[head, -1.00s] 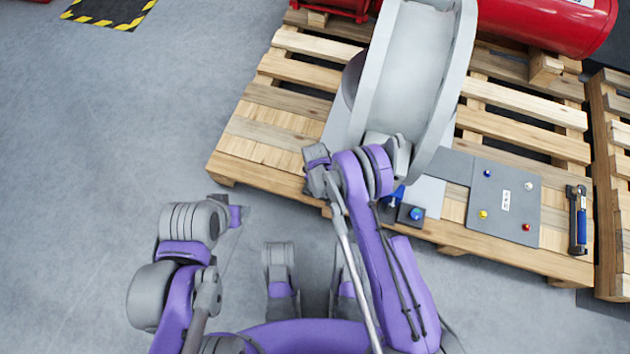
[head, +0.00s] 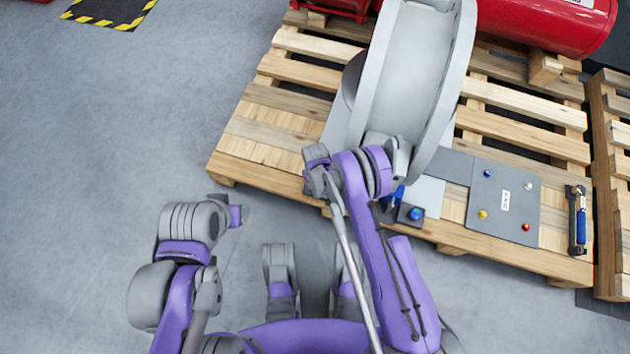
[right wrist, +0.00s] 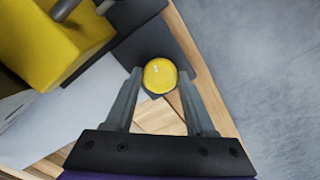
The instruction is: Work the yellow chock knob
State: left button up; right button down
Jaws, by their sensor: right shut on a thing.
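The yellow chock knob (right wrist: 160,75) is round and glossy in the right wrist view. My right gripper (right wrist: 161,80) has its two grey fingers on either side of the knob and is shut on it near the fingertips. The knob sits at the end of a dark grey part. In the head view the knob and my right gripper are hidden by my right arm. My left arm shows at the left of the head view, over bare floor, but its gripper fingers do not show.
A large yellow block (right wrist: 45,40) stands beside the knob. A wooden pallet (head: 255,150) carries a big grey curved part (head: 405,80), a grey panel (head: 485,225) with small coloured knobs, and a blue-handled tool (head: 577,222). A red cylinder (head: 540,22) lies behind.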

jog(key=m, duration=0.6)
jog(key=shift+m, duration=0.3)
jog(key=m, duration=0.6)
dwell(0.4)
jog(key=shift+c, duration=1.2)
grip_release()
notch_tip(320, 180, up, 11)
jog(key=p, duration=0.3)
jog(key=shift+f, duration=0.1)
